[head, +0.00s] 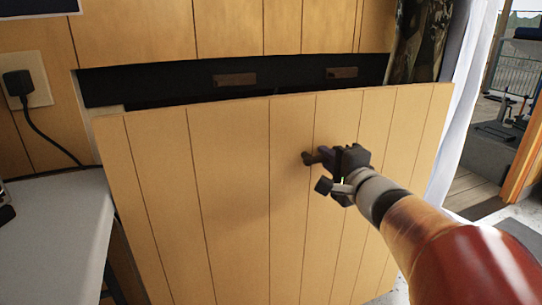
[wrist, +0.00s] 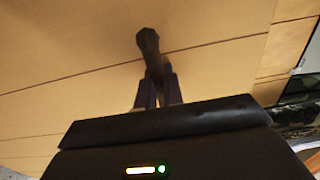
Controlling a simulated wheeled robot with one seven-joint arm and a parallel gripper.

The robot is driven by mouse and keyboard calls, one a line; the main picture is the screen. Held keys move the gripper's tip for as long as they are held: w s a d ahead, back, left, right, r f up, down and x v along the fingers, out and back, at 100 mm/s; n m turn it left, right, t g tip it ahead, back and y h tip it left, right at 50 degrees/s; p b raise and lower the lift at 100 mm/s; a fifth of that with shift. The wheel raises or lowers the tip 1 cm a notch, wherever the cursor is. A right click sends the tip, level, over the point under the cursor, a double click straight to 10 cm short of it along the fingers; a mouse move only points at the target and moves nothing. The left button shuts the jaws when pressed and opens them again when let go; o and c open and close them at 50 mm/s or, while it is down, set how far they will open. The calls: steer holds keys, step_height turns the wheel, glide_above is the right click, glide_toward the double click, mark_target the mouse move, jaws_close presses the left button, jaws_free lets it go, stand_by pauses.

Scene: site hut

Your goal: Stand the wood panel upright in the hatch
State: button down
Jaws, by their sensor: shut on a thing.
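The wood panel (head: 235,190) is a wide pale board with dark vertical grooves. It stands in front of the hatch (head: 150,82), a dark opening in the wood wall, and leans slightly out of line with it. A dark strip of the hatch shows above the panel's top edge; the rest is hidden behind it. My gripper (head: 326,158) is shut on the dark knob (head: 309,158) on the panel's face, right of its middle. In the wrist view the knob (wrist: 148,42) sits between the fingertips, with the panel (wrist: 80,45) behind.
Two brown blocks (head: 234,79) (head: 341,73) show inside the hatch's upper strip. A white-topped table (head: 55,225) stands close at the left, below a wall socket with a black plug (head: 18,83). A white curtain (head: 467,85) and an open doorway are at the right.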

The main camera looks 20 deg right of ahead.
steer(key=shift+w+a+f, duration=0.1)
steer(key=shift+w+f, duration=0.2)
steer(key=shift+w, duration=1.1)
steer(key=shift+w+d+f, duration=0.1)
steer(key=shift+w+f, duration=0.2)
steer(key=shift+w, duration=1.05)
steer(key=shift+w+a+f, duration=0.1)
steer(key=shift+w+f, duration=0.2)
steer(key=shift+w, duration=1.25)
steer(key=shift+w+b, duration=0.4)
steer(key=shift+w, duration=0.5)
steer(key=shift+w+a+f+b, duration=0.1)
steer(key=shift+w+b, duration=0.5)
steer(key=shift+w, duration=0.3)
